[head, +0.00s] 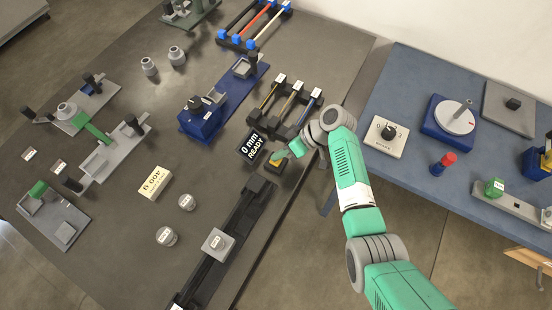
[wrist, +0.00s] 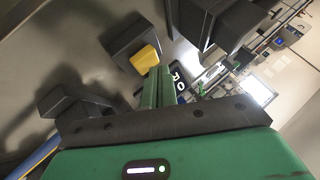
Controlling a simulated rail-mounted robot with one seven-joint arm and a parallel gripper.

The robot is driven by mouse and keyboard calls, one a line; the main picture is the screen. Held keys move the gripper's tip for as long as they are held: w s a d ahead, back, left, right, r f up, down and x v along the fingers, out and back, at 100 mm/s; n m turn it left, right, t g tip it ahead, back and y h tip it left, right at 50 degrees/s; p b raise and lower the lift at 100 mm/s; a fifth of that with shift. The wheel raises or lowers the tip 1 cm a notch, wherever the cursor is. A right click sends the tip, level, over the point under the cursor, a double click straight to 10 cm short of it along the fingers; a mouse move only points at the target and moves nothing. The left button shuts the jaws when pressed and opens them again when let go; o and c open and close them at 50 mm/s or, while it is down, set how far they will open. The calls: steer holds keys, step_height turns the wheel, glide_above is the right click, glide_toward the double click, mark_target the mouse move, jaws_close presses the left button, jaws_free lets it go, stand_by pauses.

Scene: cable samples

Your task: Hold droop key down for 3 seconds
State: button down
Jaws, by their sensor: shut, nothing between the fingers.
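The droop key is a yellow key (head: 275,162) on a small dark box, beside the black display (head: 253,147) that reads "0 mm READY". My gripper (head: 283,154) is shut and empty, with its green fingertips right at the key in the head view. In the wrist view the yellow key (wrist: 145,59) shows just beyond the tips of the closed fingers (wrist: 156,78). Fingers partly cover the key in the head view. I cannot tell whether the tips touch it or whether it is pressed down.
A long black rail with a grey block (head: 217,242) runs in front of the key. A black rack (head: 285,105) with several cable samples stands behind it. A yellowish 400 g block (head: 155,184) and round weights (head: 187,202) lie to the left. A blue side table (head: 425,185) is at right.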

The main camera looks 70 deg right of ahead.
steer(key=shift+f+b, duration=0.45)
steer(key=shift+f, duration=0.05)
stand_by(0.5)
steer(key=shift+r, duration=0.15)
stand_by(3.6)
steer(key=shift+r+p, duration=0.8)
steer(key=shift+p, duration=0.05)
steer(key=shift+r, duration=0.1)
step_height(320, 180, up, 5)
steer(key=p, duration=0.4)
